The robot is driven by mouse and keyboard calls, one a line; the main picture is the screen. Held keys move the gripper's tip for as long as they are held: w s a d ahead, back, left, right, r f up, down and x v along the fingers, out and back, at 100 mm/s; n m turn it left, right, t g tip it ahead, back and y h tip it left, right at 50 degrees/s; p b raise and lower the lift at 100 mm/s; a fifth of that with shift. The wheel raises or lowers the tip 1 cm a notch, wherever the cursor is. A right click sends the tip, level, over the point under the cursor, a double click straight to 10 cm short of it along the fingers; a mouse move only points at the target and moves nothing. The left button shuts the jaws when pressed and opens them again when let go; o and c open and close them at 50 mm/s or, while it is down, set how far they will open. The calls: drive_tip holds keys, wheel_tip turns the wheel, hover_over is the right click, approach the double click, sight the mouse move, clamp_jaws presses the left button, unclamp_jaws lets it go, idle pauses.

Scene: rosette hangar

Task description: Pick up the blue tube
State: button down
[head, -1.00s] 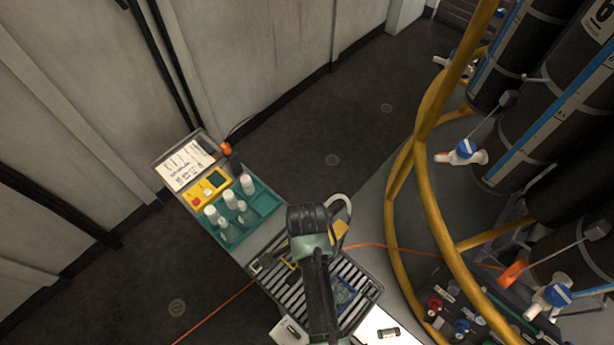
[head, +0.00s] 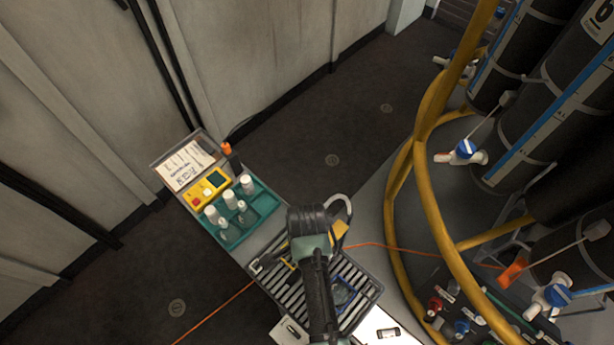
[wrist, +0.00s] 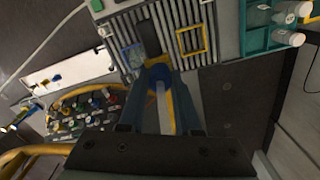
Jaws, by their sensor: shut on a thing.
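My gripper (wrist: 160,105) shows in the wrist view with its two dark fingers close together, pointing toward the slatted tray (wrist: 226,30). A slim pale and blue thing (wrist: 160,78), which looks like the blue tube, sits between the fingers. The gripper is shut on it. Most of the thing is hidden by the fingers. Whether it touches the tray I cannot tell. In the head view my arm covers the gripper's fingertips and the tube, above the slatted tray (head: 277,288).
A teal rack (head: 262,203) with several white-capped bottles stands left of the arm, beside a yellow meter (head: 208,188). Yellow rails (head: 431,200) and dark cylinders (head: 560,90) stand to the right.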

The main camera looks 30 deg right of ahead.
drive_tip(key=shift+r, duration=0.15)
wheel_tip(320, 180, up, 18)
drive_tip(key=p, duration=0.5)
idle(0.3)
